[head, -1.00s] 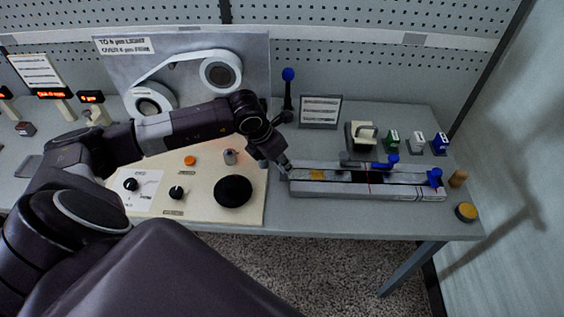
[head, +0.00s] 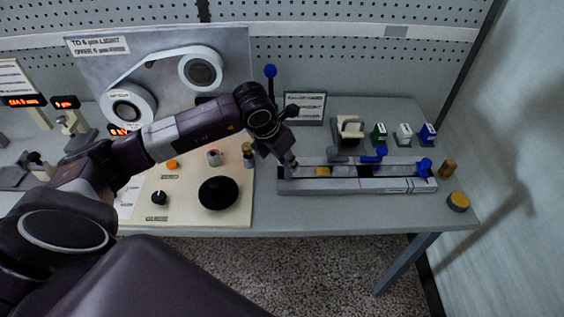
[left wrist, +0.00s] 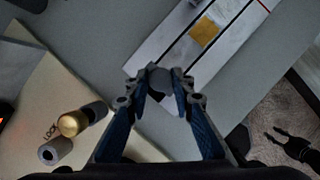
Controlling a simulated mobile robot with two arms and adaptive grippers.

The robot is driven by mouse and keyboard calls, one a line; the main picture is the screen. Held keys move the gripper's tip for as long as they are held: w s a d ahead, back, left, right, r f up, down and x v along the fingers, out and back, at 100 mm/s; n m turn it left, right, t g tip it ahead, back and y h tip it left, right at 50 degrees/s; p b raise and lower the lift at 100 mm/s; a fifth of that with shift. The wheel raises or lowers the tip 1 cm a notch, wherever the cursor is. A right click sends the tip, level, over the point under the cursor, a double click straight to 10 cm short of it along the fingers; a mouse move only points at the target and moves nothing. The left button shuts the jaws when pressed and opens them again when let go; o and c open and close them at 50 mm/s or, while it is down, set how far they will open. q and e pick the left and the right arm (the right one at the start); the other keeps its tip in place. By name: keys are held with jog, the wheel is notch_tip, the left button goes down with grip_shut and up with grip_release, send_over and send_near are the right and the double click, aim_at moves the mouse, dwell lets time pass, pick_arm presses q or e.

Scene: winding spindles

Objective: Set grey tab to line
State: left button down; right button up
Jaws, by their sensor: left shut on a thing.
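My left gripper (head: 290,163) is at the left end of a long grey track fixture (head: 330,186) on the bench. In the left wrist view its fingers (left wrist: 160,84) are closed on a small grey rounded piece, which looks like the grey tab (left wrist: 159,77). The piece is at the near end of the fixture's strip, mostly hidden by the fingers. A yellow-orange patch (left wrist: 204,32) lies on the strip beyond it. My right gripper (left wrist: 277,136) seems to show in the left wrist view, dark, over the floor, with its fingertips apart.
A sign (head: 304,108) and several small coloured blocks stand behind. A yellow-topped button (head: 458,201) is at the right.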

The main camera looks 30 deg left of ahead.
pick_arm(q)
jog(key=shift+w+d+r, duration=0.1)
jog(key=shift+d, duration=0.05)
jog(key=c, duration=1.7)
grip_release()
jog(key=shift+w+d, duration=0.1)
jog(key=shift+o, duration=0.2)
jog(key=shift+s+r, duration=0.2)
jog(key=shift+r, duration=0.2)
jog(key=v, duration=1.1)
jog(key=shift+s+f, duration=0.1)
jog(key=shift+s, duration=0.05)
